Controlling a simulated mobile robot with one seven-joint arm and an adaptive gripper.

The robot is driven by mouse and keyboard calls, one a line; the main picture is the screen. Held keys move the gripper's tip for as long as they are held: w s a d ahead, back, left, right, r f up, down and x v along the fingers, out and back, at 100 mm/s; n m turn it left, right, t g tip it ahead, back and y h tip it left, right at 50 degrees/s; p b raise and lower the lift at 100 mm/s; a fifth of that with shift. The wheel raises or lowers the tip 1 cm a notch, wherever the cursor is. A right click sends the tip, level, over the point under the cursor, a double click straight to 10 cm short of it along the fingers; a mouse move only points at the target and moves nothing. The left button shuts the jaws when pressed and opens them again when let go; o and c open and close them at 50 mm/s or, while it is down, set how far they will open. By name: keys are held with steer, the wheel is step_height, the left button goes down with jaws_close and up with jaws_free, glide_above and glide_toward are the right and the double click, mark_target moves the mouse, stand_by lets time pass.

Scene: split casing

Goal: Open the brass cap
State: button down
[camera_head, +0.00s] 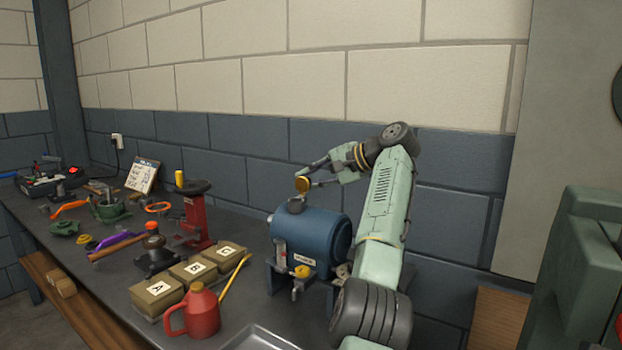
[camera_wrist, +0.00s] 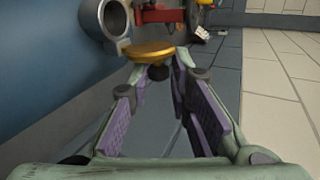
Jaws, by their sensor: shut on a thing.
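The brass cap (camera_head: 302,184) is a round disc above the short grey neck (camera_head: 296,204) on top of the blue tank (camera_head: 318,240). In the wrist view the cap (camera_wrist: 149,51) lies at my fingertips, with a dark piece under it. The neck's open mouth (camera_wrist: 117,17) shows beside it on the blue tank (camera_wrist: 60,60). My gripper (camera_wrist: 160,70) is shut on the cap; its fingers slant inward to it. I cannot tell whether the cap's edge still touches the neck.
A yellow knob (camera_head: 302,271) sits on the tank's front. A red oil can (camera_head: 199,311), labelled boxes (camera_head: 193,270) and a red stand (camera_head: 196,217) are to the left. A metal tray (camera_head: 262,340) lies in front. The wall is close behind.

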steer(key=shift+d+f, duration=0.2)
steer(key=shift+f, duration=0.3)
steer(key=c, duration=1.7)
jaws_free()
steer(key=shift+d, duration=0.1)
steer(key=shift+o, duration=0.8)
steer(key=shift+r, duration=0.35)
steer(key=v, duration=1.1)
steer(key=shift+s+d, duration=0.2)
steer(key=shift+d, duration=0.1)
